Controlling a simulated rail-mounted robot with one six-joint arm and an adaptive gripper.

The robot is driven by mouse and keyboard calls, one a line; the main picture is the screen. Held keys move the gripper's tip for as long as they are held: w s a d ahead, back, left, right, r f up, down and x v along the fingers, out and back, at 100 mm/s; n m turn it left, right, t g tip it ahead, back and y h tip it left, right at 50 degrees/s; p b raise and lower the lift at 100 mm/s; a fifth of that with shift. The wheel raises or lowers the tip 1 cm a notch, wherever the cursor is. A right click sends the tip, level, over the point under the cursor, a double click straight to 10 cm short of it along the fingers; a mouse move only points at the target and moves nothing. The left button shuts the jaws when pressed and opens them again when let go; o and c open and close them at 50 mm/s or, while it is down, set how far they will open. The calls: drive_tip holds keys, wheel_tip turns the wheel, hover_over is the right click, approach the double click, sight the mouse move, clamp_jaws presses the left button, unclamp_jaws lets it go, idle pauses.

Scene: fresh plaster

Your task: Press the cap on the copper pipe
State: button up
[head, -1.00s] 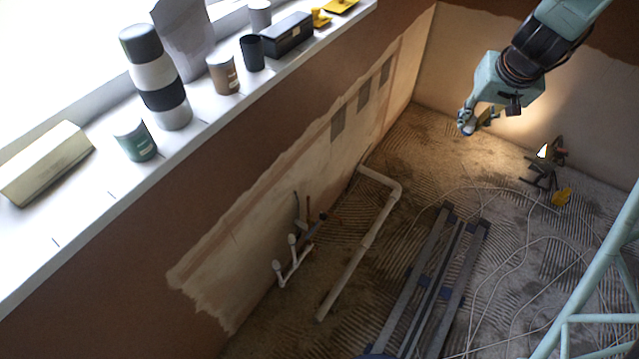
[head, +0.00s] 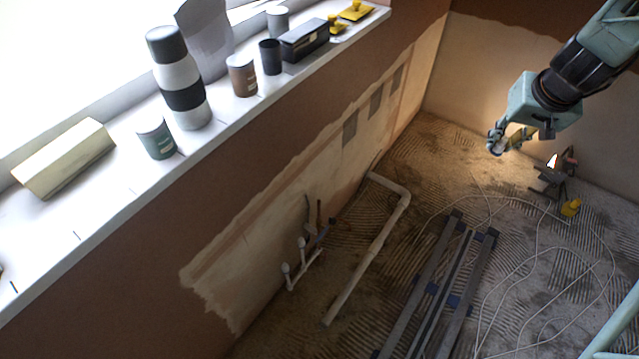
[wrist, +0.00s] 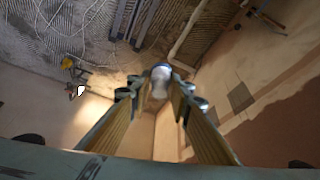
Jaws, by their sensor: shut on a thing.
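My gripper (head: 497,143) hangs in the air at the upper right of the head view, high above the floor. In the wrist view its two fingers (wrist: 160,88) close on a small pale, rounded piece, which looks like the cap (wrist: 161,74). A thin copper-coloured upright, which looks like the copper pipe (head: 319,213), stands by the left wall in the head view, well away from my gripper. Its top is too small to make out. White pipe stubs (head: 301,243) stand beside it.
A long white pipe (head: 368,258) lies on the combed floor. Grey rails (head: 432,290) lie to its right. Loose cable (head: 540,250) and a work lamp (head: 553,163) are at the right. The windowsill (head: 90,228) carries a flask (head: 178,80), cups and boxes.

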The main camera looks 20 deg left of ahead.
drive_tip(key=w+a+f, duration=0.3)
drive_tip(key=a+f, duration=0.4)
drive_tip(key=a, duration=0.6)
drive_tip(key=w+a+f, duration=0.2)
drive_tip(key=a+f, duration=0.6)
drive_tip(key=a, duration=0.4)
drive_tip(key=s+a+f, duration=0.4)
drive_tip(key=a+f, duration=0.4)
drive_tip(key=a, duration=0.4)
drive_tip(key=s+a+f+n, duration=0.1)
drive_tip(key=s+a+f, duration=0.3)
drive_tip(key=a+f, duration=0.5)
drive_tip(key=a, duration=0.3)
drive_tip(key=shift+a+p, duration=0.35)
drive_tip(key=shift+s+f, duration=0.1)
drive_tip(key=shift+f, duration=0.1)
drive_tip(key=shift+f+b, duration=2.65)
drive_tip(key=shift+f, duration=0.35)
